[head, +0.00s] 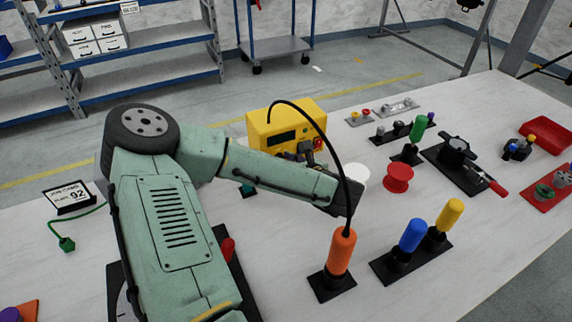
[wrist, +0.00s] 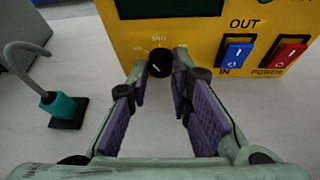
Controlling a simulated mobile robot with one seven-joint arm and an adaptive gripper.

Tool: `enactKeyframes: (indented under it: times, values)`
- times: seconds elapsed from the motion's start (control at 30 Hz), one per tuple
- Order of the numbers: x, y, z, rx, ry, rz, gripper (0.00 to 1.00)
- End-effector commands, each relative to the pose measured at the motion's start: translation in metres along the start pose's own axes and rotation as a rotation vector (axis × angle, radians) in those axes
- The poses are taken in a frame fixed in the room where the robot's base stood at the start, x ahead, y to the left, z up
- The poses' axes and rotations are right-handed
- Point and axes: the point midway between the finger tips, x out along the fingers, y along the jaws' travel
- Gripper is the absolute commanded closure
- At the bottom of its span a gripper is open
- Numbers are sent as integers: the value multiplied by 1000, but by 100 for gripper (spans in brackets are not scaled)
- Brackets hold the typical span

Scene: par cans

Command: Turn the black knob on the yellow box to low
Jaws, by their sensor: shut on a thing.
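The yellow box (head: 285,125) stands on the bench in the head view, its front partly hidden by my arm. The wrist view shows the box front (wrist: 205,45) up close. The black knob (wrist: 160,62) sits low on that front, with a short white mark on its face. Small labels ring it at left, top and right, too small to read surely. My gripper (wrist: 160,79) is shut on the knob, with a purple-padded finger on each side of it. In the head view my gripper (head: 300,153) is partly hidden at the box.
Right of the knob are a blue switch (wrist: 236,55) and a red switch (wrist: 283,56). A teal plug (wrist: 62,106) stands at left. An orange-handled post (head: 341,252) with a black cable stands beside my arm. A red spool (head: 398,179) is nearby.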

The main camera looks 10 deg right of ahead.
Motion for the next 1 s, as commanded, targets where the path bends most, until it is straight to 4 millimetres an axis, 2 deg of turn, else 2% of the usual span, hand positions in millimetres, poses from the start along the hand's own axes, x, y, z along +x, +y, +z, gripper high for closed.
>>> enactKeyframes:
  times: [0.03, 0.5, 1.0]
  values:
    - [2, 2, -5, -41, 6, -15, 100]
    - [2, 5, -5, -379, 23, -163, 100]
    - [0, 5, -2, -512, 32, -224, 100]
